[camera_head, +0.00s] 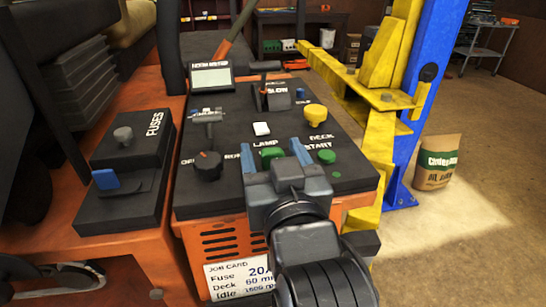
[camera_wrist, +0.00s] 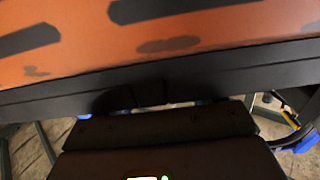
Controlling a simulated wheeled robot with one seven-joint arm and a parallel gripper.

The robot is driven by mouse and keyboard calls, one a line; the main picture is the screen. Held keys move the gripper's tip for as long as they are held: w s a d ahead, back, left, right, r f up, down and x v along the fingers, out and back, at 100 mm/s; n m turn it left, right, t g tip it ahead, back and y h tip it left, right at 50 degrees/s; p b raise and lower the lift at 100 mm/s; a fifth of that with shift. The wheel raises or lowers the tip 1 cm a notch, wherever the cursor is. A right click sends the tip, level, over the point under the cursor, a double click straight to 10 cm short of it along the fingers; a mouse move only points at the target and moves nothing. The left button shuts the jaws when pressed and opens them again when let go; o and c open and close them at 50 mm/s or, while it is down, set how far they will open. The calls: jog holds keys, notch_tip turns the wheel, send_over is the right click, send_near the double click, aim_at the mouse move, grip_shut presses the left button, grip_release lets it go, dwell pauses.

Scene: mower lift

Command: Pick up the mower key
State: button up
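I cannot make out a mower key for certain. On the black control panel (camera_head: 235,186), a dark rotary switch (camera_head: 207,166) sits at the lower left beside the partly covered OFF and RUN lettering. A grey T-shaped handle (camera_head: 207,117) stands upright behind it. My gripper (camera_head: 275,154) is over the panel's front right part, its two blue fingers spread apart. A green knob (camera_head: 271,153) shows between them, and no held object is visible. The wrist view shows mainly an orange slotted surface (camera_wrist: 200,38) and a dark edge; it shows no key.
A black FUSES box (camera_head: 140,150) with a blue piece (camera_head: 105,179) is left of the panel. A yellow knob (camera_head: 316,112) and a green DECK START button (camera_head: 326,157) are on the right. The yellow and blue lift post (camera_head: 423,100) stands close by. A paper bag (camera_head: 437,163) is on open floor.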

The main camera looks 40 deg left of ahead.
jog(key=c, duration=1)
jog(key=shift+r, duration=0.1)
